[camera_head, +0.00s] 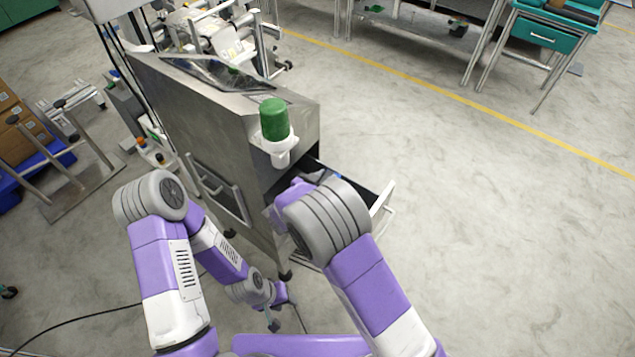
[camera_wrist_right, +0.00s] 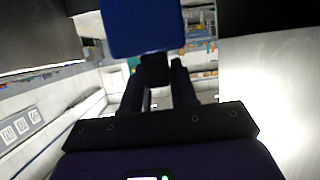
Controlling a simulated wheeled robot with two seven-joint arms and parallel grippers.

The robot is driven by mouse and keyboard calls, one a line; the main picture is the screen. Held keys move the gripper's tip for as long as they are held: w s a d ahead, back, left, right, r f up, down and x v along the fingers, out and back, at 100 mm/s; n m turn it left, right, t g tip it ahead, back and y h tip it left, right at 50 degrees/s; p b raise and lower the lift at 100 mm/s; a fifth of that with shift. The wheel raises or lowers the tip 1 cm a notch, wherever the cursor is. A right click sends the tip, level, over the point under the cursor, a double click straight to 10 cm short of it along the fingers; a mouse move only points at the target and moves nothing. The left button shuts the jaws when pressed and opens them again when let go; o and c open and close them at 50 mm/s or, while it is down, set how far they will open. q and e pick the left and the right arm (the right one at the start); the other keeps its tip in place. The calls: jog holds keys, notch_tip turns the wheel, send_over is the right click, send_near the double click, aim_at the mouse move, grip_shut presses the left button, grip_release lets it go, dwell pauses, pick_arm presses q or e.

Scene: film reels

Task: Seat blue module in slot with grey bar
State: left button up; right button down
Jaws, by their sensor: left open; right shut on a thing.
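The blue module (camera_wrist_right: 142,25) is at the top of the right wrist view, with a dark part below it between the fingers. My right gripper (camera_wrist_right: 157,75) is shut on it. In the head view my right forearm and wrist cover most of that hand, which is at the open drawer (camera_head: 384,203) of the steel cabinet. A small blue patch shows inside the drawer, too small to identify. My left gripper (camera_head: 287,322) is open and empty, low over the floor in front of the cabinet. I cannot make out the slot or the grey bar.
The steel cabinet (camera_head: 215,125) carries a green cylinder (camera_head: 274,120) on a white mount above the drawer. A door with a handle is on its front. Stands and boxes are at the left. The floor right of the drawer is clear.

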notch_tip(320, 180, down, 11)
jog(key=w+a+b, duration=0.1)
jog(key=a+b, duration=0.1)
jog(key=b, duration=0.2)
jog(key=shift+w+a+r+m+g+h+b, duration=0.2)
jog(key=shift+w+m+g+h+b, duration=0.1)
jog(key=shift+w+m+h, duration=0.1)
jog(key=shift+s+p, duration=0.1)
jog(key=shift+p, duration=0.25)
dwell(1.0)
jog(key=shift+f+b, duration=0.45)
jog(key=shift+f, duration=0.2)
jog(key=c, duration=1.2)
grip_release()
jog(key=shift+o, duration=0.2)
